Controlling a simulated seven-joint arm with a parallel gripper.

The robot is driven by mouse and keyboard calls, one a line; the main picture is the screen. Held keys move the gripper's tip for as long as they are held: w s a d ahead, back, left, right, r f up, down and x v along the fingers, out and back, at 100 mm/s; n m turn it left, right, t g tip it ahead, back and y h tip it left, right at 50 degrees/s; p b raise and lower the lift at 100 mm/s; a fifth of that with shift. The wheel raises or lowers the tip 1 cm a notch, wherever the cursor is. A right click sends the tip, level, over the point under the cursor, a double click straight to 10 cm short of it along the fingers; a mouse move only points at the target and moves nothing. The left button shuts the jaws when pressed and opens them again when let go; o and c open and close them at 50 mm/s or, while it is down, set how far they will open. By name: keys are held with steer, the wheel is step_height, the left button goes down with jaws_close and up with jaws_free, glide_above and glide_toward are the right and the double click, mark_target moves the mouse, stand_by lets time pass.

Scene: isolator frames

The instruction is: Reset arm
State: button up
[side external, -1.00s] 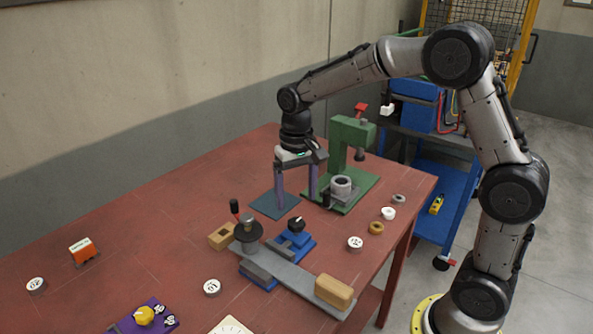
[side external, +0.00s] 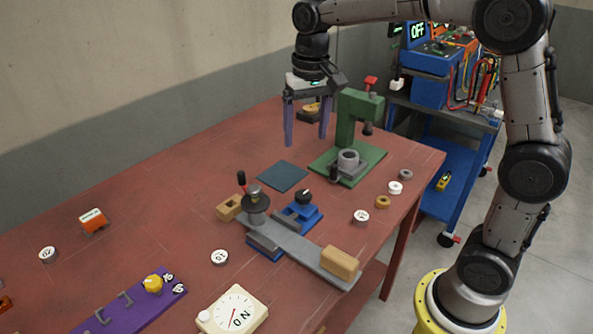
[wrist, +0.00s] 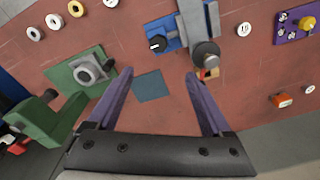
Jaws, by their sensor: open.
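My gripper (side external: 305,140) hangs above the far part of the red table, with its two purple fingers spread wide and nothing between them. In the wrist view my gripper (wrist: 160,85) is open too, and table surface shows between the fingers. A dark blue-grey square mat (side external: 281,176) lies flat on the table below the gripper. The mat also shows in the wrist view (wrist: 151,86), bare, between the fingers.
A green press (side external: 350,125) stands just right of the gripper. A grey bar fixture (side external: 300,245) with a wooden block lies nearer. Several numbered discs, rings, an orange box (side external: 93,220), a purple panel (side external: 140,305) and a dial (side external: 237,311) are spread about. A blue cart (side external: 440,150) stands behind right.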

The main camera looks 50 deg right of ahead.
steer(key=s+a+r+n+t, duration=0.1)
steer(key=s+r+t, duration=0.35)
steer(key=s, duration=0.75)
steer(key=s+n, duration=0.1)
steer(key=s, duration=0.5)
steer(key=n+g, duration=0.5)
steer(key=n, duration=0.8)
glide_above(303, 194)
step_height(303, 194, down, 7)
step_height(303, 194, down, 14)
steer(key=shift+r, duration=0.1)
